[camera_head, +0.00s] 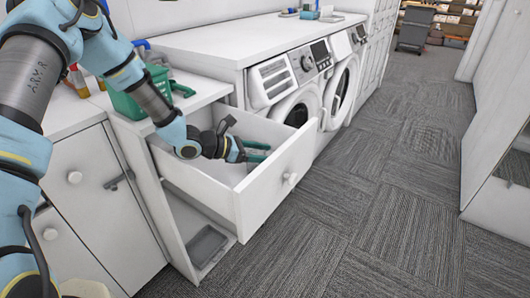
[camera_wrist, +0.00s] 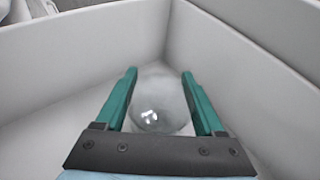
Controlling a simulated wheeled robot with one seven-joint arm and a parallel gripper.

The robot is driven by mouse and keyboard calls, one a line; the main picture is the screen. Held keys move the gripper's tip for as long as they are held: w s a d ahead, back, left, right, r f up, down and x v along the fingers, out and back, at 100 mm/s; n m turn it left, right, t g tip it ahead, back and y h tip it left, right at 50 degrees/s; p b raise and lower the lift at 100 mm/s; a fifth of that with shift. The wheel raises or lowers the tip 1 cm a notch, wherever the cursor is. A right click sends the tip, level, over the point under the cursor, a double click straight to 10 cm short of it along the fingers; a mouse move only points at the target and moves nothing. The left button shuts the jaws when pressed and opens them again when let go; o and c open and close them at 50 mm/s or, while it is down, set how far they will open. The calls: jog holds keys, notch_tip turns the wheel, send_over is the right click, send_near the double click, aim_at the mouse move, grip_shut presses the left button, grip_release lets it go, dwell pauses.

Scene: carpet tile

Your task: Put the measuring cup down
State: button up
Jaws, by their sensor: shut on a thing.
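The measuring cup (camera_wrist: 158,100) shows in the wrist view as a clear, rounded, see-through thing between my two green fingers. My gripper (camera_wrist: 159,74) is shut on it. In the head view my gripper (camera_head: 258,151) is inside the open white drawer (camera_head: 216,198), near its front right part. The drawer's pale walls (camera_wrist: 90,50) meet in a corner ahead of the fingers in the wrist view. I cannot make out the cup in the head view, and I cannot tell whether it touches the drawer bottom.
A green basket (camera_head: 140,92) stands on the counter above the drawer. White front-loading machines (camera_head: 290,85) stand to the right under a white top. A grey tray (camera_head: 207,245) lies in the space below the drawer. The carpet floor (camera_head: 370,210) is clear.

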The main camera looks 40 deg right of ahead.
jog(key=shift+f, duration=0.2)
jog(key=o, duration=1.3)
jog(key=shift+w+r, duration=0.1)
jog(key=shift+r, duration=0.1)
jog(key=b+v, duration=0.1)
jog(key=v, duration=0.6)
jog(key=shift+a+b, duration=0.25)
jog(key=shift+b, duration=0.1)
